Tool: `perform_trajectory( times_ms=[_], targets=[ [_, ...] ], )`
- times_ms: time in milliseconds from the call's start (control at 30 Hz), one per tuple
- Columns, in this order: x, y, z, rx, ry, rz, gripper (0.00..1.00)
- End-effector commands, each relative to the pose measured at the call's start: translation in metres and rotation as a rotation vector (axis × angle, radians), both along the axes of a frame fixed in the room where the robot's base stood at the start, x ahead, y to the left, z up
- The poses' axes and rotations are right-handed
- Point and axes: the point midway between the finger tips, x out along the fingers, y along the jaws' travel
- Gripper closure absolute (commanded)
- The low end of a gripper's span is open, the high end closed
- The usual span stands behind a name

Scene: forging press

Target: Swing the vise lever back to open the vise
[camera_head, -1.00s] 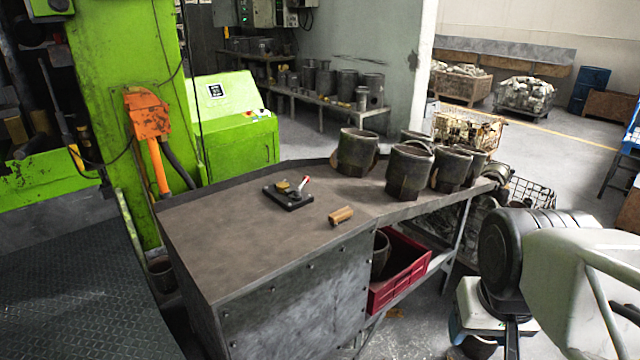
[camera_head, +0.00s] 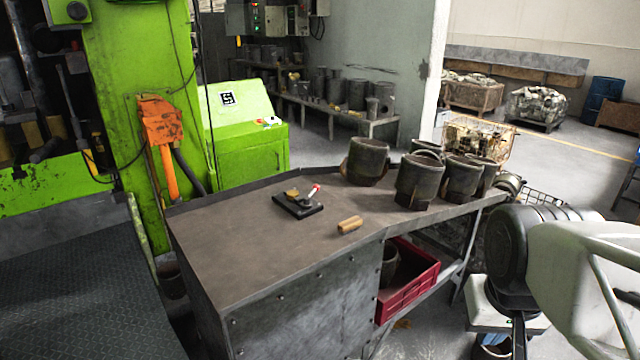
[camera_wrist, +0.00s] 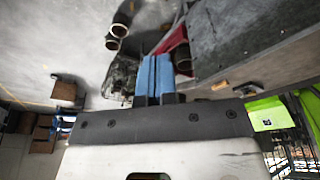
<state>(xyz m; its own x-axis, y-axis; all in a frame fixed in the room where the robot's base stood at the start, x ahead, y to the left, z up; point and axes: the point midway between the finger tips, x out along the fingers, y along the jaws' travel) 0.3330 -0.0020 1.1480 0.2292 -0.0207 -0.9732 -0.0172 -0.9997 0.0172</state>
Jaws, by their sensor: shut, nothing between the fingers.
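The vise (camera_head: 299,209) is a small dark base with a brass-coloured piece on top, lying on the bench top. Its lever (camera_head: 313,191) has a red end and points up to the right. A short tan cylinder (camera_head: 350,224) lies on its side on the bench, apart from the vise and nearer the front. My gripper (camera_wrist: 157,60) shows in the wrist view with its two blue fingers together and nothing between them. It is away from the vise. In the head view my gripper is not visible; only part of my arm shows at the right.
The metal bench (camera_head: 235,250) has free room left of and in front of the vise. Several dark pots (camera_head: 420,178) stand at its right end. A red crate (camera_head: 408,285) sits on the shelf below. The green press (camera_head: 140,100) stands at the left.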

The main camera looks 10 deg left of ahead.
Motion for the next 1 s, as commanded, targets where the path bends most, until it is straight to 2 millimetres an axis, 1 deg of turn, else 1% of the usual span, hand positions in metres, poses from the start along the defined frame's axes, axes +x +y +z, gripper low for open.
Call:
perform_trajectory(
  times_ms=[167, 467, 733, 1000],
  targets=[
    [0.025, 0.003, 0.012, -0.015, 0.003, 0.007, 1.00],
    [0.080, 0.013, 0.034, -0.048, 0.003, 0.017, 1.00],
    [0.131, 0.026, 0.050, -0.079, 0.001, 0.029, 1.00],
    [0.182, 0.043, 0.062, -0.109, -0.004, 0.039, 1.00]
  ],
)
